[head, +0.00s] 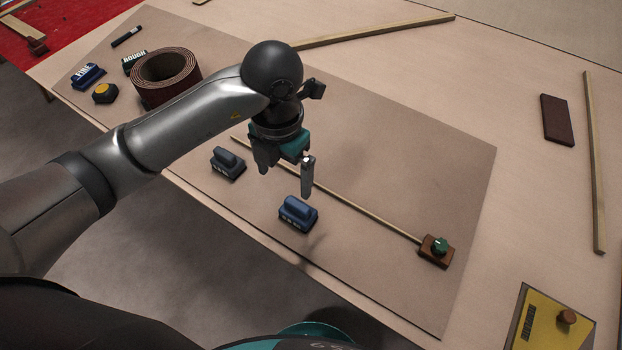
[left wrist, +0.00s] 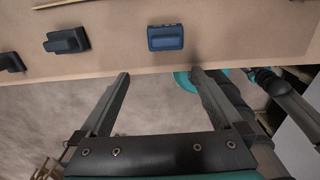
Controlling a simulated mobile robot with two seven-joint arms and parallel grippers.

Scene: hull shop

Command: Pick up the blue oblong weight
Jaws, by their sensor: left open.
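The blue oblong weight (head: 298,214) is a block with a raised grip along its top and pale lettering on its side. It sits on the brown board near the table's front edge. It also shows in the left wrist view (left wrist: 165,37), beyond and roughly between the fingertips. My left gripper (head: 285,184) is open and empty, pointing down above the board, just behind the weight in the head view and apart from it. Its two fingers show spread in the left wrist view (left wrist: 160,74). My right gripper is not in view.
A dark grey block (head: 227,163) of similar shape stands left of the weight. A thin wooden strip (head: 365,209) runs behind it to a brown block with a green knob (head: 437,249). A brown roll (head: 167,79) and a blue block marked FINE (head: 88,76) lie far left.

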